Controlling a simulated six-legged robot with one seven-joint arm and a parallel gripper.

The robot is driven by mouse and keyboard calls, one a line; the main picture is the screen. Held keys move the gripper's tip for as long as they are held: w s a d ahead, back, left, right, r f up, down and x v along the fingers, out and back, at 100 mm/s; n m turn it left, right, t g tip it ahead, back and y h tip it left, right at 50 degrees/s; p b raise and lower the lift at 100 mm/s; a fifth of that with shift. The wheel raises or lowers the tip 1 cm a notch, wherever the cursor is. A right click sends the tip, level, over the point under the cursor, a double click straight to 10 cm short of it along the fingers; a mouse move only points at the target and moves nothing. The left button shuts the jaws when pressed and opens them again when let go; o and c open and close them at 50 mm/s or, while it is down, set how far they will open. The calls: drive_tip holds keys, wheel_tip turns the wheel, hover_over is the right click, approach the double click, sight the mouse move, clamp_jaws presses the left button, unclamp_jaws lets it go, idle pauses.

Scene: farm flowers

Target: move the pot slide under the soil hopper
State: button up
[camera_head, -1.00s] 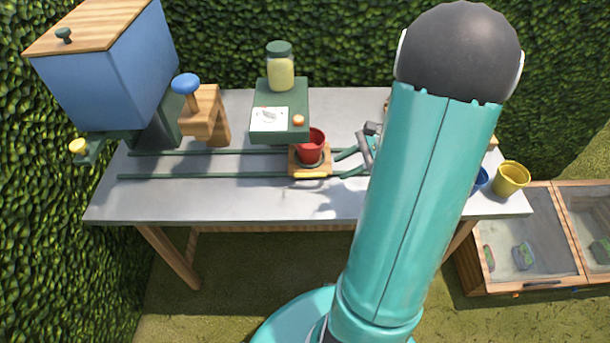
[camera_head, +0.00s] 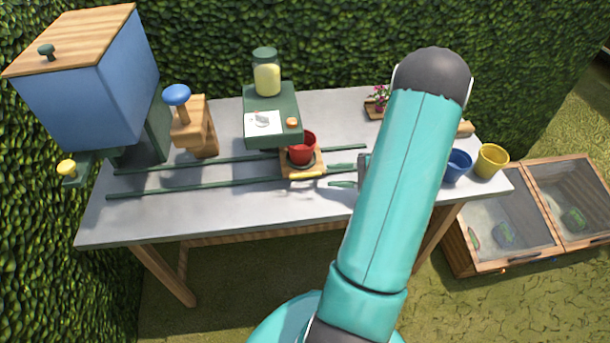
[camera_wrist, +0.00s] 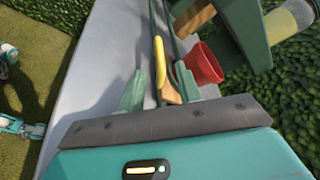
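The pot slide (camera_head: 288,171) is a small wooden tray with a yellow handle bar along its front, on two green rails. A red pot (camera_head: 302,150) stands upright on it. The soil hopper (camera_head: 95,85) is a blue box with a wooden lid at the far left, with a yellow knob below it. My gripper (camera_head: 338,176) is just right of the slide. In the wrist view its two green fingers (camera_wrist: 159,88) are apart, with the yellow handle (camera_wrist: 159,62) between and ahead of them. I cannot tell whether they touch it.
A green stand (camera_head: 272,130) with a jar is just behind the slide. A wooden post (camera_head: 195,130) with a blue knob stands behind the rails, nearer the hopper. Blue (camera_head: 456,166) and yellow (camera_head: 491,161) pots are at the right. The rails left of the slide look clear.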

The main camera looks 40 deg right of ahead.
sight(313, 175)
drive_tip(key=x, duration=0.8)
drive_tip(key=shift+w+a+f, duration=0.15)
drive_tip(key=shift+w+a, duration=0.05)
drive_tip(key=shift+w, duration=0.1)
clamp_jaws()
